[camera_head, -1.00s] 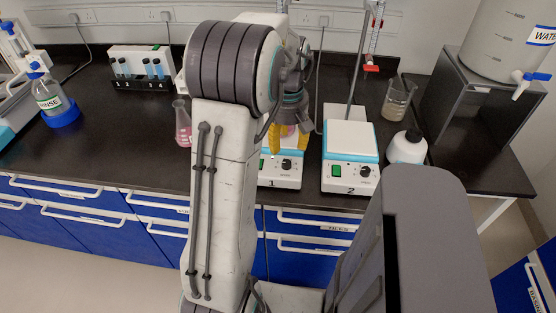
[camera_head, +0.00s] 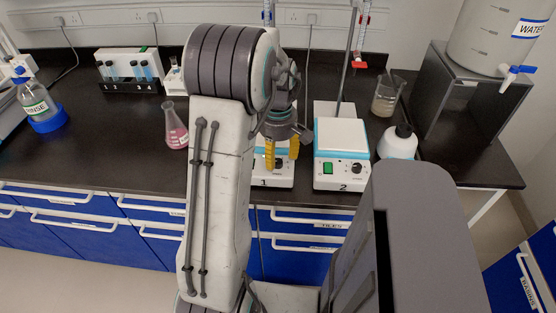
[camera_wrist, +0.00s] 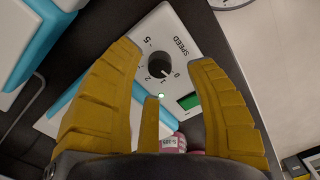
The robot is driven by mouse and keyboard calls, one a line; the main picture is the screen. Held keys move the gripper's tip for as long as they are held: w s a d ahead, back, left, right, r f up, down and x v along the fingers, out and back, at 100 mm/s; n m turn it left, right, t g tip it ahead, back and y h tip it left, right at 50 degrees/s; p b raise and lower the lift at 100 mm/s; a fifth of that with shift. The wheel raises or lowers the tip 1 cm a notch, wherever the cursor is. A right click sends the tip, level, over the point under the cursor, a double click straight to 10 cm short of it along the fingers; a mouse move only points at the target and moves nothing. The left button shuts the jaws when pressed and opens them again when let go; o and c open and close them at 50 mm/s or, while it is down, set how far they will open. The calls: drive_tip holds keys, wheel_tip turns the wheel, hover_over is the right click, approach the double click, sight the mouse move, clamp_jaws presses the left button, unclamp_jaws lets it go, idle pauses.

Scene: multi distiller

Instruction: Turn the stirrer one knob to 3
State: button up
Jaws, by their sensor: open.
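Stirrer one (camera_head: 284,182), a white and light-blue plate marked 1, stands at the bench front, partly hidden by my arm. In the wrist view its white front panel (camera_wrist: 190,45) shows a black round knob (camera_wrist: 159,64) under the word SPEED, with a scale from 0 to 5. The knob's mark seems to lie near 0, but is small. My gripper (camera_head: 282,155) is above the front of stirrer one. Its yellow fingers (camera_wrist: 166,55) are open on either side of the knob in the wrist view, with nothing between them gripped. Contact with the knob cannot be told.
Stirrer two (camera_head: 341,181) stands just right, with a metal rod behind it. A white bottle (camera_head: 398,145) and a beaker (camera_head: 387,97) are further right. A pink flask (camera_head: 176,134) stands left. A green switch (camera_wrist: 189,101) sits beside the knob.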

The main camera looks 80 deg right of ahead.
drive_tip(key=shift+f, duration=1.2)
drive_tip(key=shift+o, duration=0.2)
clamp_jaws()
